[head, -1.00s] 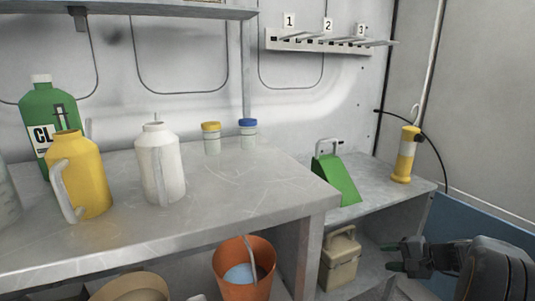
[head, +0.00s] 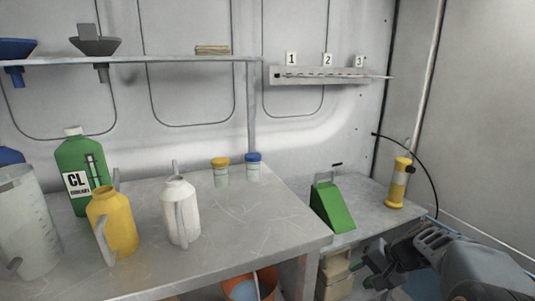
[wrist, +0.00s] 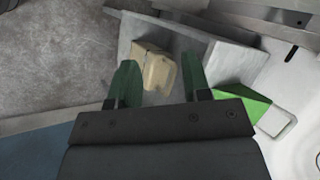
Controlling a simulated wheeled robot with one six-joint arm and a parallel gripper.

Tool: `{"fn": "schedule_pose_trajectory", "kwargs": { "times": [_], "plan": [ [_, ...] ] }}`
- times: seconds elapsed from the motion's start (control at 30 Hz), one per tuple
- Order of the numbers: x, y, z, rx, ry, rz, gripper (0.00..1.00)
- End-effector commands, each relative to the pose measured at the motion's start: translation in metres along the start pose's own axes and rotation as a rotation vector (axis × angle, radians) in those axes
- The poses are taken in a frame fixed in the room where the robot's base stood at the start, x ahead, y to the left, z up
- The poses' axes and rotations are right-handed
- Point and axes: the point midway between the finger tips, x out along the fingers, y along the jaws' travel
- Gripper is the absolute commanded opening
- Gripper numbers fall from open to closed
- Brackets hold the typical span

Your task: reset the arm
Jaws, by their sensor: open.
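My gripper (head: 372,268) is at the lower right of the head view, in front of the low shelf unit right of the bench. It is open. In the wrist view its two green fingers (wrist: 160,82) stand apart with nothing held between them. A beige container (wrist: 155,66) shows beyond the fingertips there. I cannot tell the exact distance to it. In the head view the same container (head: 334,280) is partly hidden below the shelf top, left of my gripper.
A green wedge-shaped thing (head: 333,207) and a yellow cylinder (head: 398,184) stand on the low shelf. The metal bench (head: 265,235) holds a yellow jug (head: 113,222), a white jug (head: 181,212), a green bottle (head: 82,170) and two small jars. An orange bucket (head: 243,289) is below.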

Motion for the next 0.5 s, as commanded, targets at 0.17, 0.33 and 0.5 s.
{"fn": "schedule_pose_trajectory", "kwargs": {
  "times": [0.17,0.33,0.5],
  "plan": [
    [-0.068,-0.066,0.066,-0.194,0.008,0.194,0.44],
    [-0.115,-0.098,0.112,-0.378,0.048,0.348,0.44],
    [-0.153,-0.119,0.143,-0.537,0.102,0.452,0.44]
  ]
}}
